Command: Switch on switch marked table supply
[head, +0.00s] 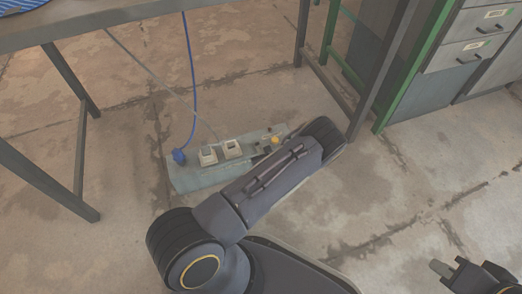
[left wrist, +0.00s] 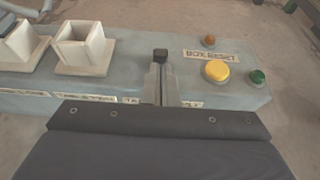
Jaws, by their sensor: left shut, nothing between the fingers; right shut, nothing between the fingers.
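The supply box (head: 195,178) is a long grey-green box on the floor under the table. In the left wrist view, a small black switch (left wrist: 160,53) stands on its top face, just beyond my left gripper (left wrist: 161,72). The gripper is shut and empty, with its fingertips at or very near the switch; I cannot tell whether they touch. A label (left wrist: 131,100) starting "TA" on the box front is partly hidden by the fingers and wrist. In the head view my left arm hides the switch. My right gripper (head: 441,269) is shut and empty at the lower right, far from the box.
A yellow button (left wrist: 216,71) marked "BOX RESET", a green button (left wrist: 257,77) and a brown lamp (left wrist: 209,40) sit right of the switch. Pale sockets (left wrist: 82,48) are on the left. A blue plug (head: 179,156) and table legs (head: 62,185) stand near.

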